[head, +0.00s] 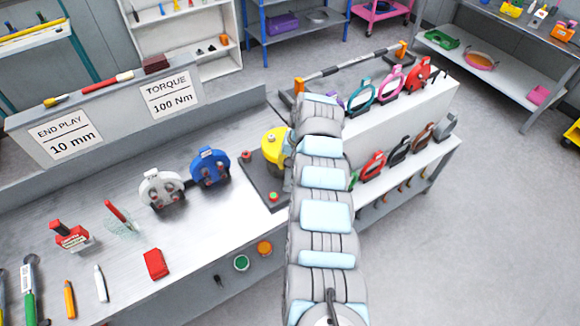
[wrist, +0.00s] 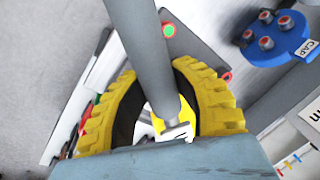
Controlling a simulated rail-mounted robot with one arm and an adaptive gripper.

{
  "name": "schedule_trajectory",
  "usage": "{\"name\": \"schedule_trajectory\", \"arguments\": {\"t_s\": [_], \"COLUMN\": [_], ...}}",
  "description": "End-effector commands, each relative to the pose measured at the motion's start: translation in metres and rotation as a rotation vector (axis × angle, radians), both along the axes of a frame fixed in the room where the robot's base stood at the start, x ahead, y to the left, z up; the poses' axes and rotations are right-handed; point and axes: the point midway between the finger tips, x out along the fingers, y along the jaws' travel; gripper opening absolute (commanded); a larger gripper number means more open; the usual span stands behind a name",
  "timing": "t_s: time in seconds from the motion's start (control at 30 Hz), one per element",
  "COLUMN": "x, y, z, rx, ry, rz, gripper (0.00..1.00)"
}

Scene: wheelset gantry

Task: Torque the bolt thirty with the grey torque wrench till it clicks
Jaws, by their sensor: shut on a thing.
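A thick grey shaft, which I take for the grey torque wrench (wrist: 148,50), fills the upper middle of the wrist view. In the head view my arm covers the gripper and wrench, beside a yellow part (head: 274,144). I cannot make out which bolt is bolt thirty, or whether the wrench end touches one.
A dark plate (head: 262,187) with a green and a red button lies under the work spot. A blue cap (head: 210,167) and a white cap (head: 161,188) stand left of it. Signs read torque 100 Nm (head: 170,94) and end play 10 mm (head: 68,138). Coloured tools stand on the right rack (head: 400,110).

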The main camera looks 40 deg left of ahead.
Motion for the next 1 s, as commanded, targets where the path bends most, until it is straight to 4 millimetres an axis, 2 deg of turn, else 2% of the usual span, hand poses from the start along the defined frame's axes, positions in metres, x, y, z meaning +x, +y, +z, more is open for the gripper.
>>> {"name": "schedule_trajectory", "arguments": {"t_s": [0.47, 1.0], "x": [0.001, 0.000], "y": [0.001, 0.001], "z": [0.006, 0.046], "rx": [0.002, 0.001], "ry": [-0.003, -0.002], "rz": [0.000, 0.001], "gripper": [0.00, 0.00]}}
